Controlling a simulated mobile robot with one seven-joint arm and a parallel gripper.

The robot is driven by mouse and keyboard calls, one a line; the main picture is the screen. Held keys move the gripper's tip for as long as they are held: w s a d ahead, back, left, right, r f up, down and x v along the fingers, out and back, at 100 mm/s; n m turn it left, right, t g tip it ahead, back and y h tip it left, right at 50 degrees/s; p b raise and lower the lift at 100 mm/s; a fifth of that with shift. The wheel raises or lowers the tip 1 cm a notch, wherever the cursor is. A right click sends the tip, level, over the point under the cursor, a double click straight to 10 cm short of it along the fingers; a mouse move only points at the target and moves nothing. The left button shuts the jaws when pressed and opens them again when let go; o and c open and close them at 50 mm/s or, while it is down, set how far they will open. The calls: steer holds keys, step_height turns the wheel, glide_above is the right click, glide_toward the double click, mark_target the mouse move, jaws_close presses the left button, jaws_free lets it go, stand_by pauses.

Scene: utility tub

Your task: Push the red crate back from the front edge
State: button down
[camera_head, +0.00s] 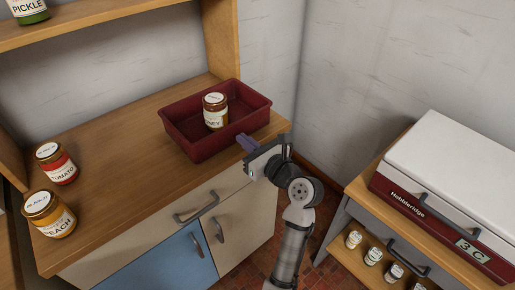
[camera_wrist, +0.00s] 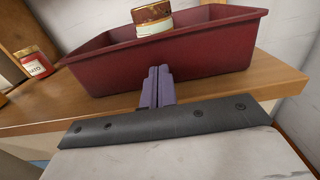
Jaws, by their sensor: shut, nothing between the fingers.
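The red crate (camera_head: 194,142) stands on the wooden counter near its right end, with a honey jar (camera_head: 215,112) upright inside it. In the wrist view the crate (camera_wrist: 205,50) fills the upper middle, and the jar (camera_wrist: 152,18) shows above its near wall. My gripper (camera_head: 243,141) is shut and empty. Its purple fingers (camera_wrist: 158,74) point at the crate's near wall and are at or very close to it; I cannot tell whether they touch. A strip of bare counter shows between the crate and the front edge.
A tomato jar (camera_head: 56,164) and a peach jar (camera_head: 49,214) stand at the counter's left. The counter (camera_head: 130,165) between them and the crate is clear. Walls rise behind. A cart with a white-lidded box (camera_head: 460,165) and several small jars stands at right.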

mark_target(236, 133)
steer(key=shift+w+a, duration=0.25)
steer(key=shift+w, duration=0.1)
steer(key=p+x, duration=0.2)
steer(key=shift+w+a+r, duration=0.2)
steer(key=shift+w+r, duration=0.05)
steer(key=shift+w, duration=0.05)
steer(key=shift+w+a+f+p, duration=0.25)
steer(key=shift+w+p, duration=0.05)
steer(key=shift+w, duration=0.05)
steer(key=shift+d, duration=0.1)
